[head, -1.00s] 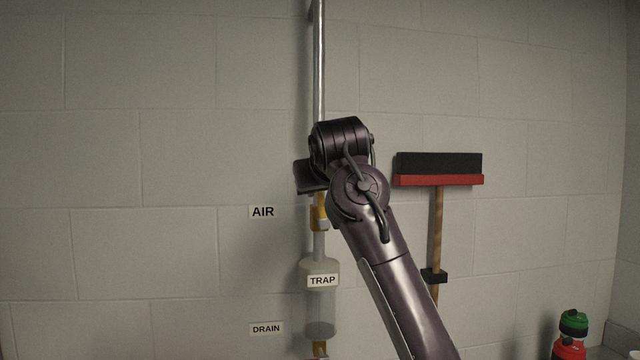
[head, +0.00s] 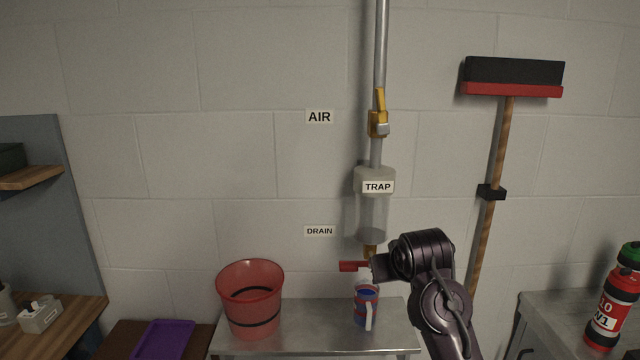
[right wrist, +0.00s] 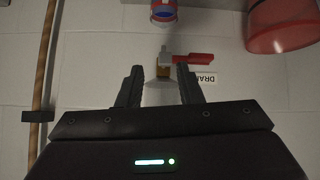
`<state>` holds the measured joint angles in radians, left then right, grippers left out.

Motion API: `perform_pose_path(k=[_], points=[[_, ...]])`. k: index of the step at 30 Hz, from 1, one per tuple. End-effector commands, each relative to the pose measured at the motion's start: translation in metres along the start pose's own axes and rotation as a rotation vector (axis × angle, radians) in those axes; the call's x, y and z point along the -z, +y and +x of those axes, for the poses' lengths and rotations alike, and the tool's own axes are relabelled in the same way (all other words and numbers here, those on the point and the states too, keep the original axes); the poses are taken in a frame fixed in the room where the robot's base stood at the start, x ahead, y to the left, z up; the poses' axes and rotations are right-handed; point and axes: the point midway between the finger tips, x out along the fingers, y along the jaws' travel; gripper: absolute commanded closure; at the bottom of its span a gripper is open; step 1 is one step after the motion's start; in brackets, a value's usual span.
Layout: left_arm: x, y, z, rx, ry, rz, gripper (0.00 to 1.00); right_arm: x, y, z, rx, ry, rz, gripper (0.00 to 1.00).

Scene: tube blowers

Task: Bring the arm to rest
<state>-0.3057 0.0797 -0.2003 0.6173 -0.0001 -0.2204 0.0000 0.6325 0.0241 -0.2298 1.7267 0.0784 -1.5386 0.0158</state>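My right arm comes in from the lower right, and its gripper (head: 376,266) is beside the lower end of the trap in the head view. In the right wrist view the gripper (right wrist: 160,90) has its two fingers apart, with nothing seen held. The clear trap (head: 372,212) hangs on the pipe (head: 381,45). Above it is the AIR valve (head: 378,122) with its yellow handle upright. Below it the red drain handle (head: 353,266) points left, and it also shows in the wrist view (right wrist: 193,58). My left gripper is out of view.
A squeegee (head: 505,130) hangs on the right. A red bottle (head: 612,310) stands far right. A purple tray (head: 162,340) is lower left.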

Motion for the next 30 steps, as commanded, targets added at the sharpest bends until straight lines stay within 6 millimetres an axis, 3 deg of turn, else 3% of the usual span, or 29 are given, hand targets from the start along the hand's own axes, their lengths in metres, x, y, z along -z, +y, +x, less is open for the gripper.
perform_pose_path(k=[1, 6, 13, 18, 30], points=[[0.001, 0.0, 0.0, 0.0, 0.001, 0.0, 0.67, -0.037, -0.001, 0.009, 0.008, -0.042, 0.002, 0.67], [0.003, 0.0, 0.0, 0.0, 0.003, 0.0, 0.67, -0.145, -0.004, 0.014, 0.032, -0.158, 0.004, 0.67], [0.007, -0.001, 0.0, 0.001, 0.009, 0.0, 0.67, -0.272, -0.006, -0.014, 0.054, -0.307, -0.001, 0.67], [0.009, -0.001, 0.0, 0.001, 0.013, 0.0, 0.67, -0.324, -0.007, -0.04, 0.063, -0.379, -0.007, 0.67], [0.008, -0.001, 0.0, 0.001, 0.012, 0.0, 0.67, -0.391, -0.009, -0.091, 0.077, -0.489, -0.022, 0.67]])
